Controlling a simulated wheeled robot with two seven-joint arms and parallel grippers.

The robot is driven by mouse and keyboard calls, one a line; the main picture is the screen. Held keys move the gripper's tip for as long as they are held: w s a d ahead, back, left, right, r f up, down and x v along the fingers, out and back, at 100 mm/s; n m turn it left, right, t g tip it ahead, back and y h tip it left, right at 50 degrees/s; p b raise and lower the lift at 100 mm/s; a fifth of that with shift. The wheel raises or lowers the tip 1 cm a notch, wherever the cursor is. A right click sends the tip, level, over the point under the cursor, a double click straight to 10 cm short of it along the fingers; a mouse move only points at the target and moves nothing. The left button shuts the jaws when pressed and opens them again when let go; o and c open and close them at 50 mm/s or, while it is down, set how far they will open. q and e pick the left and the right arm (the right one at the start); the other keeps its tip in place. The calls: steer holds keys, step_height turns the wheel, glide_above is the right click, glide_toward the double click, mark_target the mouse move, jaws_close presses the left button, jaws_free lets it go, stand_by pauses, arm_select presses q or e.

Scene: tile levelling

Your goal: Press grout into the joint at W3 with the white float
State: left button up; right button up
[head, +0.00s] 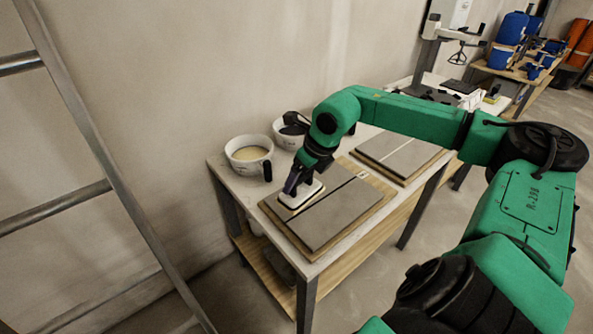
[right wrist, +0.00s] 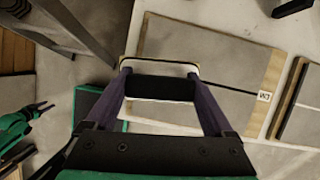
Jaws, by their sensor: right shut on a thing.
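The white float (head: 299,193) is in my right gripper (head: 303,180), whose fingers are shut on its dark handle (right wrist: 160,88). The float is over the left end of the near tile board (head: 321,238); I cannot tell whether its face touches the tiles. The joint (head: 342,186) is a dark line between two grey tiles, running to the label W3 (head: 363,174). In the right wrist view, the dark line ends at the label W3 (right wrist: 264,96), and the float hides its other end. A green arm with a dark gripper (right wrist: 39,110), apparently my left, shows small at the left there.
A white bucket (head: 240,164) with pale contents stands at the back left of the table, with a second bucket (head: 280,137) beside it. Another tile board (head: 425,156) lies to the right. A ladder (head: 90,145) stands at the left. Bare table top surrounds the near board.

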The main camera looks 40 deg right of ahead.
mark_target(299, 188)
steer(key=shift+w+a+r+m+h, duration=0.1)
steer(key=shift+w+r+m+h, duration=0.3)
steer(key=shift+r+m, duration=0.3)
steer(key=shift+w, duration=0.1)
step_height(299, 188, down, 7)
steer(key=b, duration=0.3)
steer(key=shift+b, duration=0.3)
steer(key=shift+r, duration=0.1)
